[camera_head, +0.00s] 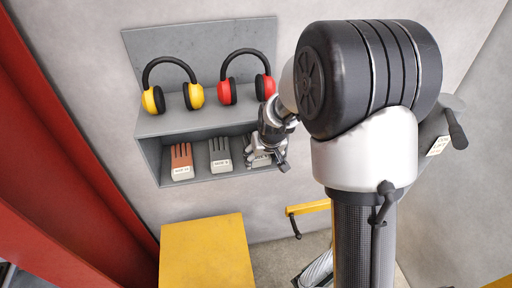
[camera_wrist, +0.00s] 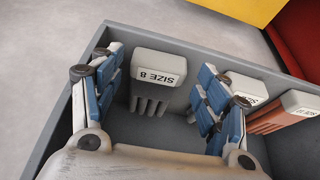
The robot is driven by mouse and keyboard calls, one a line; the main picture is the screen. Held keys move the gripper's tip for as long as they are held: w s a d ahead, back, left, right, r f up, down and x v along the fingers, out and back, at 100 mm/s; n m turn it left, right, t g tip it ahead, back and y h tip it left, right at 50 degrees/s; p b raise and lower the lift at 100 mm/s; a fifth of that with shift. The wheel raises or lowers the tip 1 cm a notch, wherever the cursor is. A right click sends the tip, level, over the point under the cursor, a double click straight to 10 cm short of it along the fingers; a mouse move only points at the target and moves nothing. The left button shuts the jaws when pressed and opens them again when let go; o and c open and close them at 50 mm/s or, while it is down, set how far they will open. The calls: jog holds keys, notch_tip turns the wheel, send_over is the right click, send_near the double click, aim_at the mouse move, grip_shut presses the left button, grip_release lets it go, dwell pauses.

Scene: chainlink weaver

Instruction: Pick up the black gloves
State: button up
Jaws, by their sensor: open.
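A glove pair with a white cuff marked "SIZE 8" (camera_wrist: 158,68) and grey fingers lies in the grey bin between my fingers in the wrist view. It also shows at the bin's right end in the head view (camera_head: 260,159), partly covered by my gripper (camera_head: 270,155). My gripper (camera_wrist: 160,88) is open, with blue-padded fingers on either side of the glove, and no grip on it shows. A dark grey glove pair with a white cuff (camera_head: 220,154) lies to its left in the head view. None looks plainly black, so I cannot tell which pair is the black one.
An orange-brown glove pair (camera_head: 182,162) lies at the bin's left end. Yellow earmuffs (camera_head: 152,100) and red earmuffs (camera_head: 226,92) sit on the grey shelf (camera_head: 205,122) above. The bin's walls (camera_wrist: 190,38) enclose my fingers. A yellow box (camera_head: 202,250) stands below.

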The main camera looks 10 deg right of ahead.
jog(key=shift+w, duration=1)
jog(key=shift+x, duration=1.45)
jog(key=shift+s, duration=0.15)
jog(key=shift+c, duration=0.2)
jog(key=c, duration=0.8)
